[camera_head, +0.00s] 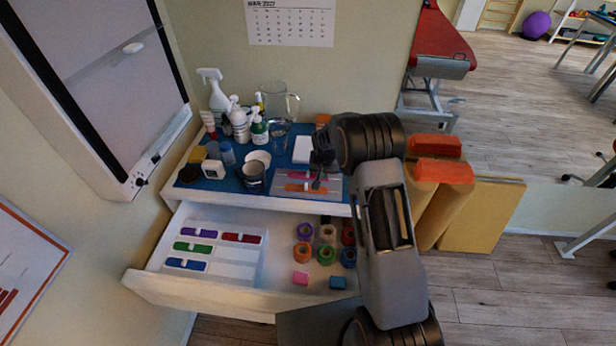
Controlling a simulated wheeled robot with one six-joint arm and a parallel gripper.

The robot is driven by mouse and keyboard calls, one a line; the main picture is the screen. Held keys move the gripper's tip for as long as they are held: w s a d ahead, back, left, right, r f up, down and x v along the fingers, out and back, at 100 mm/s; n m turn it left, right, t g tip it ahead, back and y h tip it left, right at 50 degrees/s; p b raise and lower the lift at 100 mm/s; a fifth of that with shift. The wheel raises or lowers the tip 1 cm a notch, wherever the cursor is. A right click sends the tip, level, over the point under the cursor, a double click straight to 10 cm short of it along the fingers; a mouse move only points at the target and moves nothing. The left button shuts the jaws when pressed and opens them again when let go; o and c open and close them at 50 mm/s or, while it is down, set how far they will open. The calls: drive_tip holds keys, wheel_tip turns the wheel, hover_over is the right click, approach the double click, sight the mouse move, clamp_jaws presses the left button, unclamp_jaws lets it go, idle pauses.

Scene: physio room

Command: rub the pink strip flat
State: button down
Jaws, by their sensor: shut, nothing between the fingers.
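A grey board (345,188) lies on the blue top of the cabinet, near its front edge. A thin pink strip (298,174) lies across the board's upper part, and an orange strip (296,187) lies below it. My gripper (317,184) points down over the board at the strips' right part, with its fingers shut and empty. The gripper and wrist hide part of the strips. I cannot tell whether the fingertips touch the board, or whether the pink strip lies fully flat.
Bottles, a glass jug (278,103), a dark cup (252,177) and a white bowl (259,158) stand on the top's left and back. Below, an open drawer (225,289) holds a tray (240,256) of coloured strips and several tape rolls (303,252).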

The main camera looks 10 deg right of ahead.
drive_tip(key=shift+w+a, duration=0.15)
drive_tip(key=shift+a, duration=0.35)
drive_tip(key=shift+d, duration=0.1)
drive_tip(key=shift+s+d+b, duration=0.25)
drive_tip(key=shift+d+b, duration=0.05)
drive_tip(key=shift+d, duration=0.4)
drive_tip(key=shift+d, duration=0.1)
drive_tip(key=shift+s+d, duration=0.25)
drive_tip(key=shift+d, duration=0.25)
drive_tip(key=shift+r, duration=0.1)
